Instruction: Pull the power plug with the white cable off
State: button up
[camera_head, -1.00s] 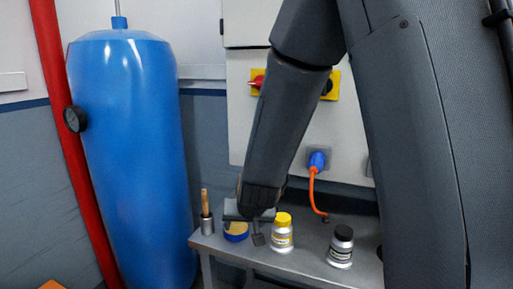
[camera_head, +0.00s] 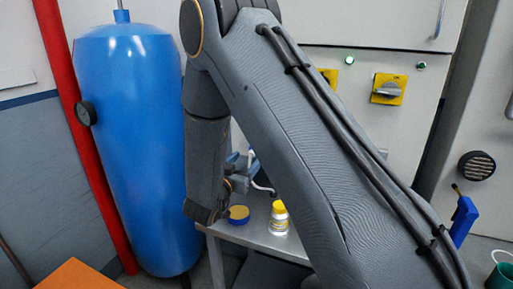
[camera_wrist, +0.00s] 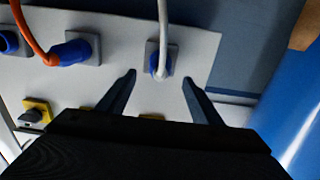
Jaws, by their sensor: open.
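The blue power plug (camera_wrist: 154,64) with the white cable sits in a grey wall socket in the upper middle of the wrist view. The white cable (camera_wrist: 164,30) runs from it to the top edge. My gripper (camera_wrist: 158,77) is open, with one finger on each side of the plug and cable. The fingers appear apart from the plug; its depth between them is hard to judge.
Another blue plug (camera_wrist: 72,52) with an orange cable is in the socket to the left. A yellow-capped bottle (camera_head: 279,220) and a blue-and-yellow tin (camera_head: 239,214) stand on the grey bench (camera_head: 262,241). A blue tank (camera_head: 130,150) stands left.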

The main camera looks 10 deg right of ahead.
aim_at(251, 154)
jog(key=shift+w+d, duration=0.1)
jog(key=shift+b+x, duration=1.2)
jog(key=shift+x, duration=3.15)
jog(key=c, duration=1.4)
jog(key=shift+p+v, duration=0.9)
jog(key=shift+v, duration=2.1)
